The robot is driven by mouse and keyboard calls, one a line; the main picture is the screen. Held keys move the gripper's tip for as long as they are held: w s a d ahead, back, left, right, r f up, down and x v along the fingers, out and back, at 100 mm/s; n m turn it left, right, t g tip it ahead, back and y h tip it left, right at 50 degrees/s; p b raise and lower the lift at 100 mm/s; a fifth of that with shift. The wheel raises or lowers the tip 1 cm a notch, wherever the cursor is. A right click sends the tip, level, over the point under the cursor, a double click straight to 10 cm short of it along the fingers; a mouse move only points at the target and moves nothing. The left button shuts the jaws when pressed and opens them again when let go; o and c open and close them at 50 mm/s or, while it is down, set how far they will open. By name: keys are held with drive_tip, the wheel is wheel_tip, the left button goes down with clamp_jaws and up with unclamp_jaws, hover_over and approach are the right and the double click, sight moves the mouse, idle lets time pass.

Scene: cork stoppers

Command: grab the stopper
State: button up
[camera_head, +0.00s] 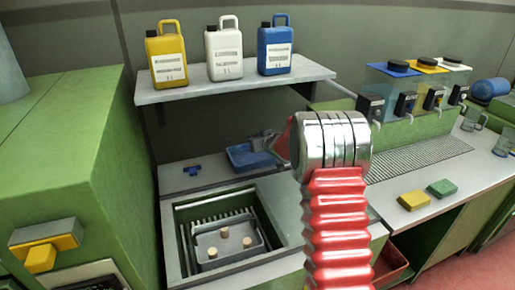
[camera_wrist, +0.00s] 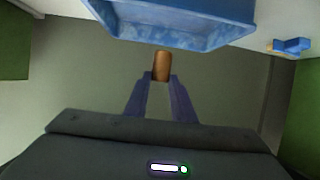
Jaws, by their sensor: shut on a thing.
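A brown cork stopper (camera_wrist: 162,66) is held between the fingertips of my gripper (camera_wrist: 161,78) in the wrist view. My gripper is shut on it, and the cork points toward the blue tray (camera_wrist: 185,40) at the top of that view. In the head view my gripper (camera_head: 262,142) is by the blue tray (camera_head: 240,160), partly hidden by my own arm, and the held cork cannot be made out there. Several light corks, one of them a stopper (camera_head: 224,232), stand in a grey tray (camera_head: 205,263) inside the sunken basin.
A small blue item (camera_head: 192,170) lies left of the blue tray. A shelf (camera_head: 235,88) with yellow, white and blue jugs hangs above. Dispensers (camera_head: 405,90) stand right, with a yellow sponge (camera_head: 413,200) and a green sponge (camera_head: 442,188) in front.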

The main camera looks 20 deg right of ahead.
wheel_tip(320, 180, up, 3)
drive_tip(key=shift+a, duration=0.1)
idle(0.6)
